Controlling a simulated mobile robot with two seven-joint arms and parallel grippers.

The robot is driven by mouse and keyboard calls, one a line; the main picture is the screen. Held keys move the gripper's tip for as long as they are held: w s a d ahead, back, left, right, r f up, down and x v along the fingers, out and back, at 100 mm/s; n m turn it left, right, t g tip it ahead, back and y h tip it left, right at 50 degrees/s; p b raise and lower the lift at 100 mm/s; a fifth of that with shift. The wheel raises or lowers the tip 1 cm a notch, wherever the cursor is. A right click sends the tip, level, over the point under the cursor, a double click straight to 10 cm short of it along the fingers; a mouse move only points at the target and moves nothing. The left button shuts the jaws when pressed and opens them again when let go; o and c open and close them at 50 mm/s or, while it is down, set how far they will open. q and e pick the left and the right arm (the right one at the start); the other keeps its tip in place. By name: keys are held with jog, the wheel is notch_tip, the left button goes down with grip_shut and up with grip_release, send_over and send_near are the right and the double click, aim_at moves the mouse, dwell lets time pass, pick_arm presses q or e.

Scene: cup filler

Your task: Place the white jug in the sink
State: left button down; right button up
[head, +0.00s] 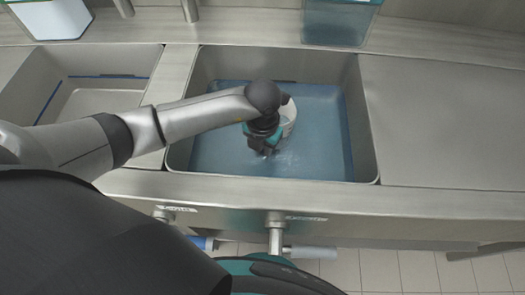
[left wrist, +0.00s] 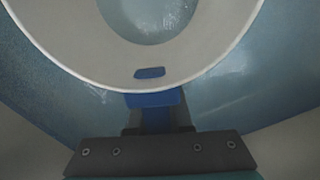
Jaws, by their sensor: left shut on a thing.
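The white jug (head: 289,117) is in the right-hand sink (head: 210,66), over the blue water, partly hidden behind my left gripper (head: 264,150). The left wrist view shows the jug's round white rim (left wrist: 205,62) from above, with a small blue mark on it. My left gripper (left wrist: 160,122) is shut at the near side of the jug, on a blue part just below the rim. The jug looks upright. Its base is hidden, so I cannot tell whether it touches the sink bottom. My right gripper is not in view.
A second, empty basin (head: 100,88) lies to the left. A bare steel counter (head: 445,125) is to the right. A teal-edged clear container (head: 340,22) stands behind the sink, and a white container (head: 52,18) stands at the back left. The sink's front rim (head: 270,180) runs close to my arm.

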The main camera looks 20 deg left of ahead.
pick_arm(q)
jog(key=shift+f, duration=0.1)
jog(key=c, duration=0.9)
grip_release()
jog(key=shift+o, duration=0.3)
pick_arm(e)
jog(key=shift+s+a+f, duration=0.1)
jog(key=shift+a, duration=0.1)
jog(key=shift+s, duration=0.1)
pick_arm(q)
jog(key=shift+r, duration=0.35)
notch_tip(320, 180, up, 11)
jog(key=p, duration=0.3)
jog(key=shift+f, duration=0.15)
jog(key=shift+r, duration=0.45)
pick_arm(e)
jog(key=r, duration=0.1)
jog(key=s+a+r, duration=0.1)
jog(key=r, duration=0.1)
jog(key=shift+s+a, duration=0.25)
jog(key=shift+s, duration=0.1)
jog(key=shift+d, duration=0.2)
